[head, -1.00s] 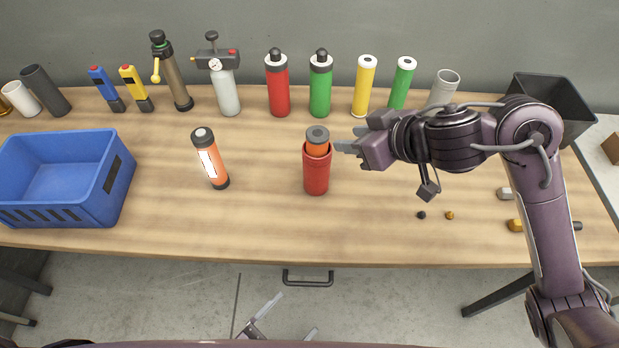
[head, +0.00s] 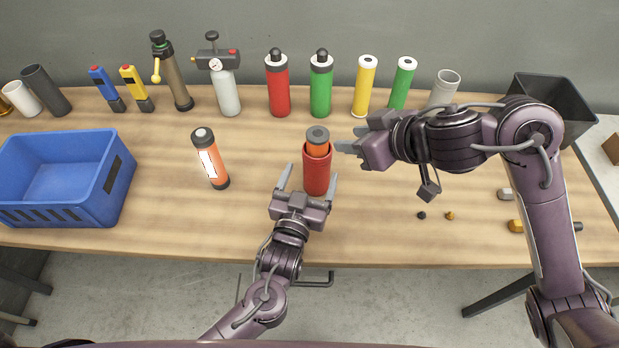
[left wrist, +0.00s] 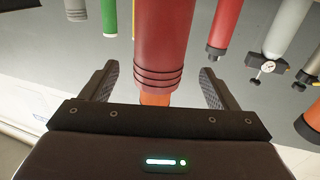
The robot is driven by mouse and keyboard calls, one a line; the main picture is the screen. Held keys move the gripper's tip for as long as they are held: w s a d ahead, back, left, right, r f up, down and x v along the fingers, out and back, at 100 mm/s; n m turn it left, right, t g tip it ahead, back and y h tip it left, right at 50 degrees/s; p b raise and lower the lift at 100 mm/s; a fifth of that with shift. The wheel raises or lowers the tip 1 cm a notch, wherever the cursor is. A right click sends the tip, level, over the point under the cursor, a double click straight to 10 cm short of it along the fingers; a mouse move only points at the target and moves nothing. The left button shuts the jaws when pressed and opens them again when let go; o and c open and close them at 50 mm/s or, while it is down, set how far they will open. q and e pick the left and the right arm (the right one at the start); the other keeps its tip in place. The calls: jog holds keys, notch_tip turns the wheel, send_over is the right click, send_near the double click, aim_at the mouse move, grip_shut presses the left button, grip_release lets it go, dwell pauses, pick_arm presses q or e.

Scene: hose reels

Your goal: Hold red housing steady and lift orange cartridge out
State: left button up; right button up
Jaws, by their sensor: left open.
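The red housing (head: 317,178) stands upright on the table, with the orange cartridge (head: 318,148) sticking out of its top under a dark grey cap. My left gripper (head: 309,178) is open at the housing's near side, its fingertips spread to either side of it. In the left wrist view the housing (left wrist: 163,45) shows upside down between the open fingers, with a bit of orange cartridge (left wrist: 155,99) below it. I cannot tell whether a finger touches. My right gripper (head: 348,139) is open and empty, just right of the cartridge's top, its fingers pointing left.
Several bottles and cylinders line the back. A dark bin (head: 560,100) is back right. Small parts lie at the front right.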

pick_arm(q)
jog(key=shift+w+d+f, duration=0.1)
jog(key=shift+w+d, duration=0.05)
jog(key=shift+w, duration=0.25)
jog(key=x, duration=0.7)
